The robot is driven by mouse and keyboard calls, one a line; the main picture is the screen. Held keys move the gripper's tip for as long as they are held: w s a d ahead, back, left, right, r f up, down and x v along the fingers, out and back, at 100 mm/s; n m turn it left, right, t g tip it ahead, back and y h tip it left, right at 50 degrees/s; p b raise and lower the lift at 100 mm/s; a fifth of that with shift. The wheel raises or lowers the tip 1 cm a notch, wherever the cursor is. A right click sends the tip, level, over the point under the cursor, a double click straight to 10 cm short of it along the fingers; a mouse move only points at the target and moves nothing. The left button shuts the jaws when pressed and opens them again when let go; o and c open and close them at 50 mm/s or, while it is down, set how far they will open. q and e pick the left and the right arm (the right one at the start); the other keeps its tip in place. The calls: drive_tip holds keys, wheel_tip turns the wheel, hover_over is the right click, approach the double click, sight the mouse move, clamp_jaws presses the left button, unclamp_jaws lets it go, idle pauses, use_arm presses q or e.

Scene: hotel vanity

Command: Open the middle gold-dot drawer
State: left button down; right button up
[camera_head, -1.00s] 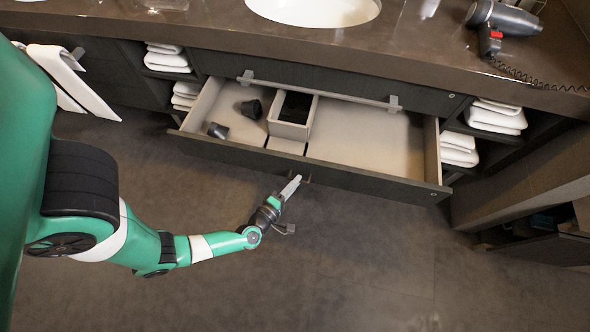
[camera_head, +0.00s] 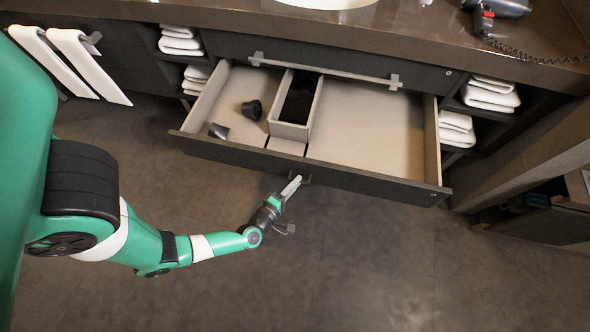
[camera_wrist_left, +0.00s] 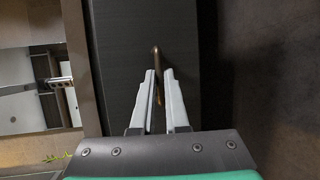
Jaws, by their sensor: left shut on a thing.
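The wide dark drawer (camera_head: 372,184) under the counter stands well pulled out, with its pale interior showing from above. My left gripper (camera_head: 295,183) is at the middle of the drawer front, shut on its handle. In the left wrist view the thin brass-coloured handle (camera_wrist_left: 155,56) runs between the two pale fingers of the gripper (camera_wrist_left: 160,76), against the dark front. The fingers partly hide the handle. I cannot make out a gold dot. My right gripper is not in view.
Inside the drawer are a divider box (camera_head: 296,128) and two small dark objects, one a cup-like piece (camera_head: 252,109). A bar (camera_head: 325,70) crosses the closed front above. Folded towels (camera_head: 491,94) fill side shelves. The floor (camera_head: 370,270) in front is clear.

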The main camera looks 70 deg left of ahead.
use_arm(q)
drive_tip(key=c, duration=0.9)
unclamp_jaws()
drive_tip(key=shift+a, duration=0.1)
drive_tip(key=shift+p+v, duration=2.25)
drive_tip(key=shift+v, duration=3.6)
